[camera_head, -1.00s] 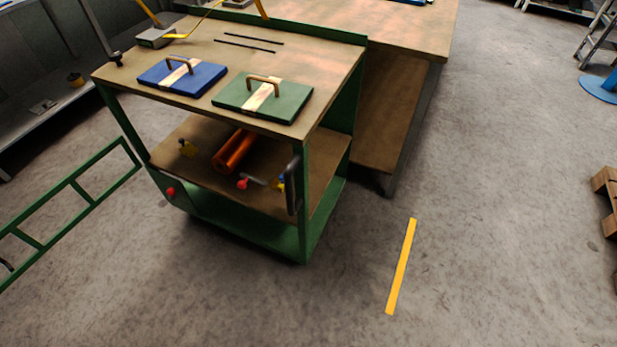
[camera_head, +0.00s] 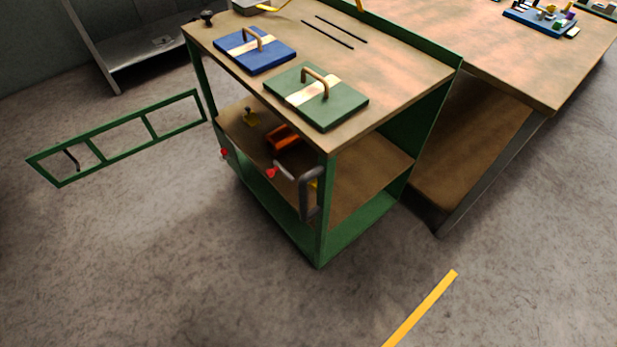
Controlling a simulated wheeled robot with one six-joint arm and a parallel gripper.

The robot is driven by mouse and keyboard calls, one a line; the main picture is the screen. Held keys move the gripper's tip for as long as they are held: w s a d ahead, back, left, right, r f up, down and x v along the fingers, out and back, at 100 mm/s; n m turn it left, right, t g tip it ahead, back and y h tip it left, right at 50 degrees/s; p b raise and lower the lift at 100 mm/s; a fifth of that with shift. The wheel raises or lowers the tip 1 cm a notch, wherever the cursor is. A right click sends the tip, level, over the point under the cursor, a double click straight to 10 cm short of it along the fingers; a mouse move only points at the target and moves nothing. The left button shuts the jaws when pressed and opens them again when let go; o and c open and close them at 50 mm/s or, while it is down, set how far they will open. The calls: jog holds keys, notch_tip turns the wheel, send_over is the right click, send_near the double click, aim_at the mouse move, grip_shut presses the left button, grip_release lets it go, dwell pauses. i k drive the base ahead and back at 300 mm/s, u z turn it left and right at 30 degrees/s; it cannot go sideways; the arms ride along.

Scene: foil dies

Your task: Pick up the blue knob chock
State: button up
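I cannot make out a blue knob chock for certain. A blue plate (camera_head: 254,51) with a brown arched handle and a pale strip lies on the top of the green-framed cart (camera_head: 392,84). A blue board (camera_head: 521,18) with several small pieces on it, too small to tell apart, sits on the wooden bench at the upper right. My gripper is not in view.
A green plate (camera_head: 341,100) with a similar handle lies beside the blue one. The wooden bench (camera_head: 540,85) adjoins the cart. The cart's open door frame (camera_head: 117,147) swings out left. Floor in front is clear.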

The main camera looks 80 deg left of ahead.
aim_at(314, 184)
jog(key=u, duration=0.9)
jog(key=i, duration=0.8)
jog(key=u, duration=0.85)
